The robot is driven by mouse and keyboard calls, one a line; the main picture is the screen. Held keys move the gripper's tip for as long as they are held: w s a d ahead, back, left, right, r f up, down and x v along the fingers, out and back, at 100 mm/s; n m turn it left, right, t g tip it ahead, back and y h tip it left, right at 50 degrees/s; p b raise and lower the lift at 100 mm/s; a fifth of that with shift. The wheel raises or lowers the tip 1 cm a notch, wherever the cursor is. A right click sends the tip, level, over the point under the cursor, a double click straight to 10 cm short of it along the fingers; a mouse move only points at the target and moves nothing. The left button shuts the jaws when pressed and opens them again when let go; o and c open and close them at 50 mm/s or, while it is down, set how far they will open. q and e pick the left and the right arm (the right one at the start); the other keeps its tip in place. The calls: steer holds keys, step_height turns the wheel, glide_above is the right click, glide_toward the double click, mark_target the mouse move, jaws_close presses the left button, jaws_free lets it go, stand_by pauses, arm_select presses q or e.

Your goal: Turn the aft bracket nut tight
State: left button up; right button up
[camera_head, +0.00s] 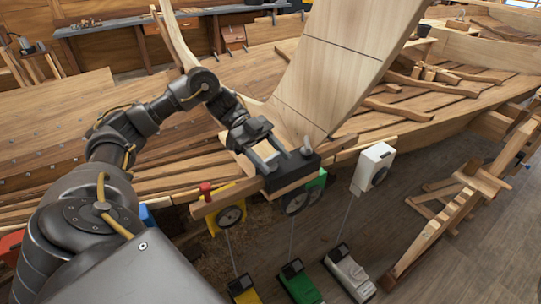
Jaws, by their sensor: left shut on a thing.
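My left gripper (276,158) reaches in from the left over a dark block (297,174) at the hull's near edge, below the tall pale plank. Its fingers are shut on a small part at this block. The part is mostly hidden, so I cannot tell for sure that it is the aft bracket nut. A small grey knob (306,146) stands on the block, right of the fingers. A wooden bar (222,201) with a red knob (205,189) runs out left of the block. My right gripper is not in view.
Yellow (213,227), green (318,185) and white (371,168) units hang along the edge, with cords down to boxes on the floor. A wide pale plank (340,60) rises behind the gripper. A wooden trestle (455,210) stands at right.

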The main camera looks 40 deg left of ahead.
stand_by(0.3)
arm_select(q)
steer(key=o, duration=1)
steer(key=shift+a, duration=0.15)
steer(key=shift+w+a+r+b, duration=0.1)
steer(key=shift+a+b, duration=0.2)
steer(key=v, duration=0.5)
steer(key=shift+d+r, duration=0.1)
steer(key=p, duration=0.3)
glide_toward(272, 157)
steer(key=shift+a+r, duration=0.2)
steer(key=shift+a, duration=0.25)
